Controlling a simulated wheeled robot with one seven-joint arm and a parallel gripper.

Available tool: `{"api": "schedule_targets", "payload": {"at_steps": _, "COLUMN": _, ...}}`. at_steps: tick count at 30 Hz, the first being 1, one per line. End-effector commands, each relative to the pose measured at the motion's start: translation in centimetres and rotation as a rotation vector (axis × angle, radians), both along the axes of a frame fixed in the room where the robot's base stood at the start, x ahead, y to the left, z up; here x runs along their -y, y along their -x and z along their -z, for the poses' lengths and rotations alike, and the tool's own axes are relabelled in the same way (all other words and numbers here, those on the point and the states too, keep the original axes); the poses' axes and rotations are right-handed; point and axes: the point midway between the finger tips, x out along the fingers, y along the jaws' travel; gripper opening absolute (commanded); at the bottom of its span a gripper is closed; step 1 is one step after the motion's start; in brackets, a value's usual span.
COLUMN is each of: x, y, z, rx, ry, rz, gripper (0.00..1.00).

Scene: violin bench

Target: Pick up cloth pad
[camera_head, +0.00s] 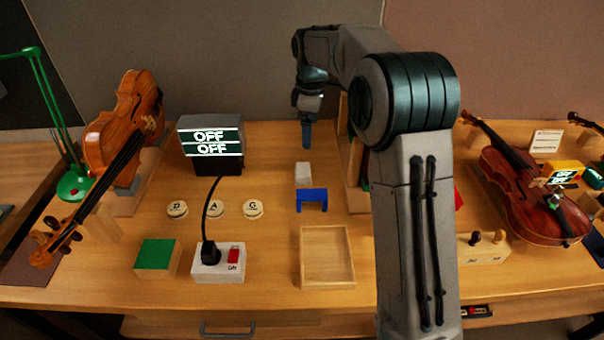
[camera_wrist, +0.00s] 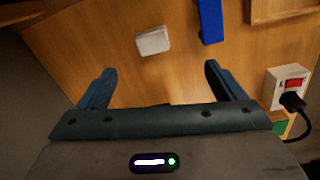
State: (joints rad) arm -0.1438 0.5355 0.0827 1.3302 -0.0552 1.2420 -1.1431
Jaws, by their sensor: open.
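A small pale block-like piece, which looks like the cloth pad (camera_head: 303,173), lies on the bench just behind a blue bracket (camera_head: 312,197). In the wrist view the pale pad (camera_wrist: 153,40) lies beyond my fingertips, about midway between them sideways, with the blue bracket (camera_wrist: 210,20) to its right. My gripper (camera_head: 307,146) is above the bench, behind the pad in the head view. In the wrist view my gripper (camera_wrist: 158,72) has its two blue fingers spread wide with nothing between them. It does not touch the pad.
An empty wooden tray (camera_head: 327,257) lies in front of the bracket. A socket box (camera_head: 219,262) with a red switch and black plug, a green-topped block (camera_head: 158,258), round labelled discs (camera_head: 215,209) and an OFF display (camera_head: 211,144) are left. Violins (camera_head: 128,128) stand at both sides.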

Motion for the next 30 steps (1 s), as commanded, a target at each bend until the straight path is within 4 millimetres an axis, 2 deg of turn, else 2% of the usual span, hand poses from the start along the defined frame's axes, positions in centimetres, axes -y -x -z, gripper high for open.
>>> {"api": "schedule_targets", "payload": {"at_steps": 1, "x": -0.7, "y": -1.1, "z": 1.2, "rx": -0.011, "ry": 0.001, "rz": -0.047, "gripper": 0.89}}
{"api": "schedule_targets", "payload": {"at_steps": 3, "x": -1.3, "y": -2.1, "z": 2.3, "rx": -0.021, "ry": 0.002, "rz": -0.104, "gripper": 0.89}}
{"api": "schedule_targets", "payload": {"at_steps": 9, "x": -2.3, "y": -3.6, "z": 4.1, "rx": -0.037, "ry": 0.002, "rz": -0.193, "gripper": 0.89}}
{"api": "schedule_targets", "payload": {"at_steps": 13, "x": -2.3, "y": -3.7, "z": 5.7, "rx": -0.041, "ry": 0.002, "rz": -0.204, "gripper": 0.89}}
{"api": "schedule_targets", "payload": {"at_steps": 21, "x": -2.3, "y": -3.6, "z": 10.8, "rx": -0.041, "ry": 0.002, "rz": -0.202, "gripper": 0.89}}
{"api": "schedule_targets", "payload": {"at_steps": 30, "x": -2.2, "y": -3.4, "z": 13.3, "rx": -0.039, "ry": 0.002, "rz": -0.201, "gripper": 0.89}}
